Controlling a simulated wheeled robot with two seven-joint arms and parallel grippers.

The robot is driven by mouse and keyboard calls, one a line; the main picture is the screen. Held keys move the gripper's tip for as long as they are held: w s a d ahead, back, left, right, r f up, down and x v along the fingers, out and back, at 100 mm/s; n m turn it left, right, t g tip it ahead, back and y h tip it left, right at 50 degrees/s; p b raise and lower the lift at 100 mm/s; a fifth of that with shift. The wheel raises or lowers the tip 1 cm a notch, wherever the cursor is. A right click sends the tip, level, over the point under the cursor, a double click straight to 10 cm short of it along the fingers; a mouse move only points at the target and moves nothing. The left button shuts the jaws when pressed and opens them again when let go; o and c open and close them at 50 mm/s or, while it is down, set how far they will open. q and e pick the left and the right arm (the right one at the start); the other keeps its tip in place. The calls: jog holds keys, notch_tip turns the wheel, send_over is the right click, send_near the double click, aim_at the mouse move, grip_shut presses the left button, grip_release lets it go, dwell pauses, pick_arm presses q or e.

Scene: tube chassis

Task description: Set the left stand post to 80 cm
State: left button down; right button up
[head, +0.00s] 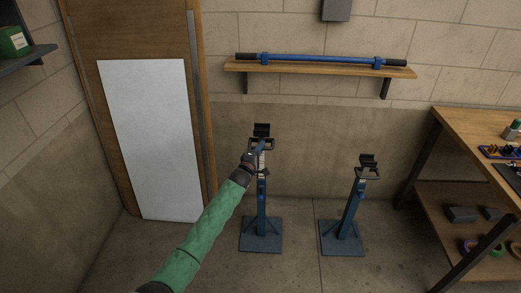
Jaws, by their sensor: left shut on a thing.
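The left stand (261,216) is a blue post on a square base plate, upright on the floor, with a black cradle (262,130) on top. My left gripper (259,153) is at the upper part of this post, just below the cradle, and is shut on it. The gripper and wrist hide part of the upper post, and any scale marks are too small to read. The right stand (347,213) is similar, stands apart to the right, and its cradle is lower in the picture. My right gripper is not in view.
A blue bar (320,60) with black ends lies on a wooden wall shelf (300,69) above the stands. A workbench (475,131) with small items is at the right. A white panel (148,140) is on the door at the left. Floor between the stands is clear.

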pick_arm(q)
jog(key=shift+w+r, duration=0.1)
jog(key=shift+r, duration=0.2)
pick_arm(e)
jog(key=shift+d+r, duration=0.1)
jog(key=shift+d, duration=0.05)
pick_arm(q)
jog(key=c, duration=1.4)
grip_release()
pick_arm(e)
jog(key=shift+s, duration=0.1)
pick_arm(q)
jog(key=shift+a+f, duration=0.1)
jog(key=shift+f, duration=0.05)
jog(key=shift+s+a+f, duration=0.1)
jog(key=shift+s+a, duration=0.05)
jog(key=shift+s, duration=0.3)
jog(key=r+b+v, duration=0.1)
jog(key=v, duration=0.5)
jog(key=shift+s+f, duration=0.45)
jog(key=shift+f, duration=0.05)
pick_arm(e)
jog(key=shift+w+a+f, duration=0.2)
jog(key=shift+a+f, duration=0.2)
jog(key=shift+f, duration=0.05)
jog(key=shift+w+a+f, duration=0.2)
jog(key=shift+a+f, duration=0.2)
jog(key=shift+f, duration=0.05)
